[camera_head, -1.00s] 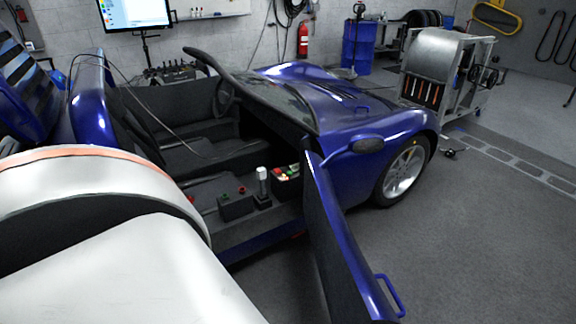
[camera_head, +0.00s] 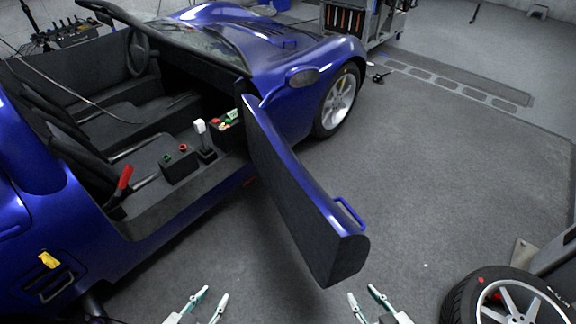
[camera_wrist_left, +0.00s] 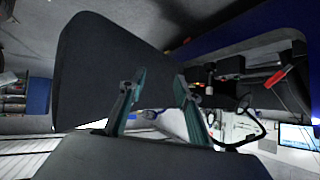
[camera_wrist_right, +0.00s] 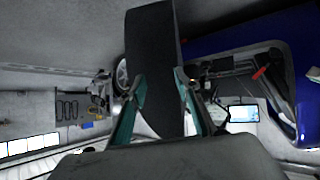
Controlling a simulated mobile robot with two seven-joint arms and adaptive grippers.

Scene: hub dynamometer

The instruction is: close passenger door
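The passenger door (camera_head: 300,195) of the blue car stands wide open, swung out from the car body, with a blue handle (camera_head: 349,213) near its free end. My left gripper (camera_head: 213,297) is open and empty, low in the head view, left of the door's free end. My right gripper (camera_head: 361,294) is open and empty, just below and right of that end. Neither appears to touch the door. In the left wrist view the dark door panel (camera_wrist_left: 105,75) lies beyond the open fingers. In the right wrist view the door (camera_wrist_right: 153,60) also shows beyond the fingers.
The blue car (camera_head: 225,55) has an open cabin with dark seats and a red lever (camera_head: 124,180). A loose wheel (camera_head: 505,298) lies at the lower right. A grey cabinet (camera_head: 365,18) stands at the back.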

